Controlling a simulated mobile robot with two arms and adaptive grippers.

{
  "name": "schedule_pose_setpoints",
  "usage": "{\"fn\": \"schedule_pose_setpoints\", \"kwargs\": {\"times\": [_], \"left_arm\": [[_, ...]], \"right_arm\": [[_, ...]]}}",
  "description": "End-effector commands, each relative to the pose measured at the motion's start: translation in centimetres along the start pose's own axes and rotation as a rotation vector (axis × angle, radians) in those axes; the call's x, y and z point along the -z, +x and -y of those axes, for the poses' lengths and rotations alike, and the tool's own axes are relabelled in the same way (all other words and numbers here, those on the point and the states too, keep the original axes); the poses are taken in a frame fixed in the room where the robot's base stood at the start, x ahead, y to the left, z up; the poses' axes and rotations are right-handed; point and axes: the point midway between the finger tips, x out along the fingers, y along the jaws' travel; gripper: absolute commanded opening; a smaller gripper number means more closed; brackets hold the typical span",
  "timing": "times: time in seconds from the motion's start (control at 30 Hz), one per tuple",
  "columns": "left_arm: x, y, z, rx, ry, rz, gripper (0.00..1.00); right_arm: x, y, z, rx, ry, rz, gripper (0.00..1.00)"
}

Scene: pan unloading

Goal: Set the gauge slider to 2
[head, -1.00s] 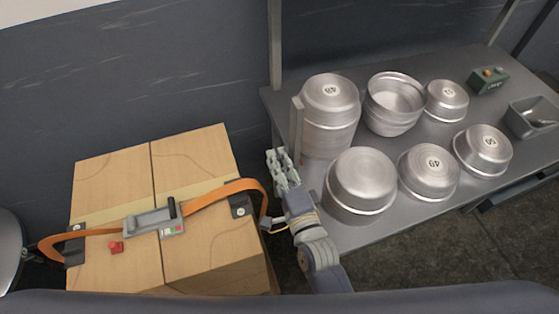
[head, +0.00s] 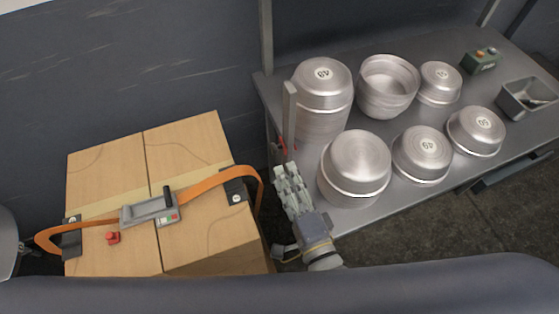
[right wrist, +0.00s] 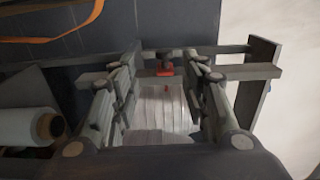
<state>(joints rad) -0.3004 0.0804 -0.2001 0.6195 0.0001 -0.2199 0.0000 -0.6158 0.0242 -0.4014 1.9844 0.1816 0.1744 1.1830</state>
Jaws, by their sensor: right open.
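A small red piece (head: 282,147), likely the gauge slider, shows at the table's left edge beside an upright grey post (head: 289,112). In the right wrist view a red piece (right wrist: 165,70) with a dark knob sits on a grey bar, between the fingers in the picture. Any scale or number on the gauge is too small to read. My right gripper (head: 286,172) is open just below the red piece in the head view, with nothing seen between its fingers. I cannot tell whether it touches the slider. My left gripper is out of view.
Several metal pans stand on the grey table (head: 380,205); the front-left one (head: 356,165) is close to my right gripper.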

Motion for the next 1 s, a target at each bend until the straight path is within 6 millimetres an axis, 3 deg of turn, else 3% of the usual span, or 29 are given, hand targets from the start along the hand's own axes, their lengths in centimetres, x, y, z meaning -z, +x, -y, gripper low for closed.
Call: {"fn": "schedule_pose_setpoints", "kwargs": {"times": [0.23, 1.0], "left_arm": [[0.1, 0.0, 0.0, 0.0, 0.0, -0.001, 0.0], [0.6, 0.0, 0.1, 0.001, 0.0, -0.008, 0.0]], "right_arm": [[0.0, -2.6, -0.1, -0.002, 0.0, 0.001, 0.41], [0.0, -2.7, -0.1, -0.001, 0.0, 0.0, 0.41]]}}
